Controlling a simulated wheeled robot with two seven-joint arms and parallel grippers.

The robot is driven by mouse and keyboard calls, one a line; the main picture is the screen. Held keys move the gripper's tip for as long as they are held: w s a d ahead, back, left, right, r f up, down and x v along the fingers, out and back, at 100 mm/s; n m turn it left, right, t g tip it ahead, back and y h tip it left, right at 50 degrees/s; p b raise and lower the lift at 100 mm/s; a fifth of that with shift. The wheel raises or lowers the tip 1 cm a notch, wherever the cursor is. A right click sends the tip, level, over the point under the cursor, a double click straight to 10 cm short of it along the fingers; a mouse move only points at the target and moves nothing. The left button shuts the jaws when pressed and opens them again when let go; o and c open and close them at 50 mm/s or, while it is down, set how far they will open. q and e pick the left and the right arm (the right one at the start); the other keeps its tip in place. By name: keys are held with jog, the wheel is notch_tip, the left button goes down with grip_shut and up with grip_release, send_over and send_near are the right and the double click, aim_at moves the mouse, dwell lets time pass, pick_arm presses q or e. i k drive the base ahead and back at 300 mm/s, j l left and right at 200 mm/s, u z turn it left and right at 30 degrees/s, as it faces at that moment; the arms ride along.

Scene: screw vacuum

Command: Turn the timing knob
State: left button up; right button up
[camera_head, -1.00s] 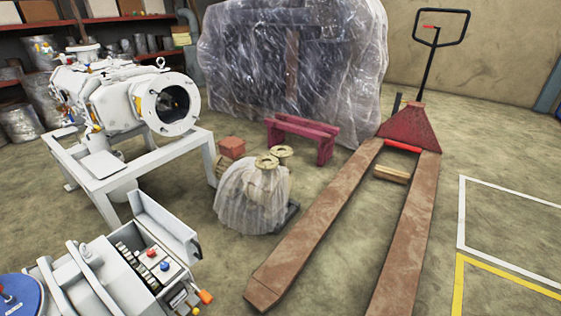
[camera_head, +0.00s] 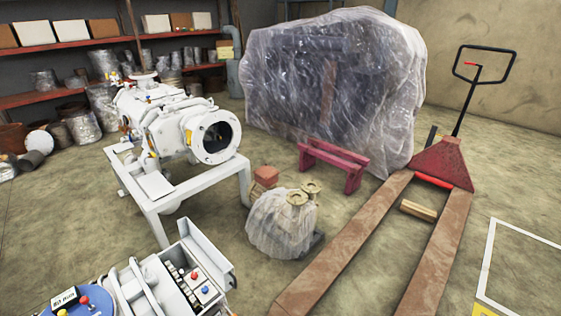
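The white control box (camera_head: 222,284) stands at the bottom of the view with its lid raised. Inside it are a red knob (camera_head: 195,275), a blue knob (camera_head: 205,290) and a row of small dark parts. I cannot tell which knob is the timing knob, as no label is readable. The white screw vacuum machine (camera_head: 180,125) sits on a white frame behind the box, its round flange facing right. Neither of my grippers is in view.
A blue round panel (camera_head: 75,308) with red-tipped levers is at the lower left edge. A plastic-wrapped bundle (camera_head: 283,228) and a red pallet jack (camera_head: 443,165) stand to the right. A large wrapped load (camera_head: 335,90) and shelves (camera_head: 90,43) fill the back.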

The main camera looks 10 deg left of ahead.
aim_at(205, 289)
jog(key=u, duration=1.2)
